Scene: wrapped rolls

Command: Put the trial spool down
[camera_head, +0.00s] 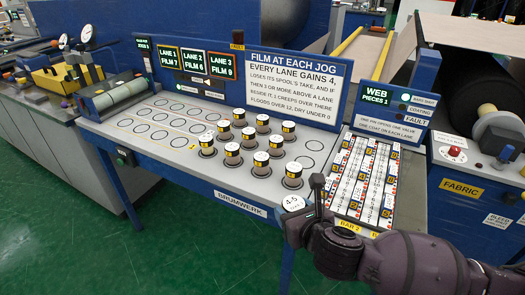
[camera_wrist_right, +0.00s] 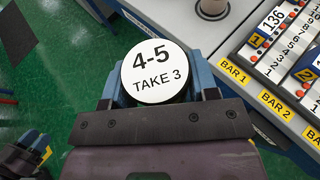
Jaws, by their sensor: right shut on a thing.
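The trial spool (camera_wrist_right: 154,72) has a round white top marked "4-5 TAKE 3" and a dark rim. It also shows in the head view (camera_head: 293,202), at the front edge of the spool bench (camera_head: 180,150). My right gripper (camera_wrist_right: 160,88) is shut on it, with blue fingers at either side. In the head view the right gripper (camera_head: 303,206) is at the front edge, left of the bar panel. The spool's underside is hidden. What looks like my left gripper (camera_wrist_right: 24,156) shows partly at the lower left of the wrist view; its jaws are unclear.
Several white-topped spools (camera_head: 232,154) stand on marked circles in the bench's middle. Empty circles lie at the left and right (camera_head: 304,162). The bar panel (camera_head: 362,184) lies right of them. The lane sign (camera_head: 197,64) and text board (camera_head: 293,88) stand behind.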

